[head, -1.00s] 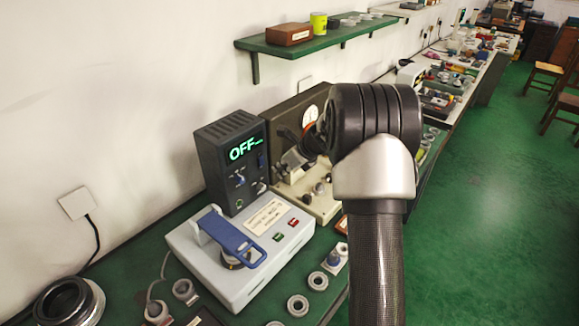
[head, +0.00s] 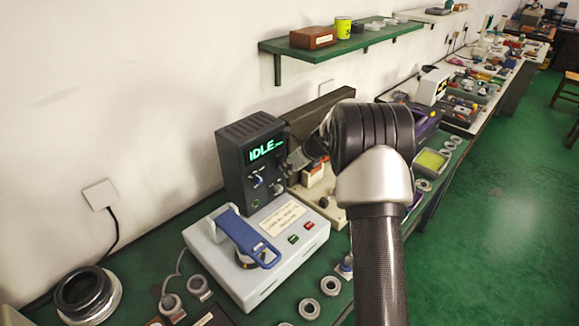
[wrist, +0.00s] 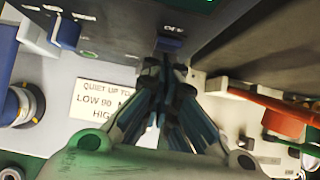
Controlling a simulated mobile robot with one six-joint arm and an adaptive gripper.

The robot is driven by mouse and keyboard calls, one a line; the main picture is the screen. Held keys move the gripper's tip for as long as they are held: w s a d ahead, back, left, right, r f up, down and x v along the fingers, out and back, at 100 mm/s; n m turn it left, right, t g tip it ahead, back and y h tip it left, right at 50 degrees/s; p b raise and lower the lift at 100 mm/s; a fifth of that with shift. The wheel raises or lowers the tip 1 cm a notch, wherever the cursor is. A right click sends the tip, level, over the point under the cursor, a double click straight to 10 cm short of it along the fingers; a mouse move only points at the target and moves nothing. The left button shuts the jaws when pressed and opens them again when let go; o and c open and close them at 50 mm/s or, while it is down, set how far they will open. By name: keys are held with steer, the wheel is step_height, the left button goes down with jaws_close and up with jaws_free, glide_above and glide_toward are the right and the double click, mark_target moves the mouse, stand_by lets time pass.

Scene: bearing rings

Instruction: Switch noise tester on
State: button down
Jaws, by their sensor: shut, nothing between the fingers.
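The noise tester is a light grey unit (head: 215,252) with a blue lever (head: 242,235) and a dark box behind it. The box's display (head: 266,148) glows green and reads IDLE. In the wrist view a blue switch (wrist: 168,44) sits under a label reading OFF, just beyond my fingertips. My gripper (wrist: 163,66) is shut and empty, its tips close to that switch; I cannot tell whether they touch. The tester's label plate (wrist: 92,107) is left of the fingers. In the head view my own arm hides much of the gripper.
A beige instrument with a dark panel stands close on the tester's right. Metal rings (head: 309,308) lie at the bench front. A green wall shelf (head: 345,44) is above. A black ring part (head: 85,292) sits at left.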

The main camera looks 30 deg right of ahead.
steer(key=shift+r, duration=0.15)
steer(key=shift+r+p, duration=0.7)
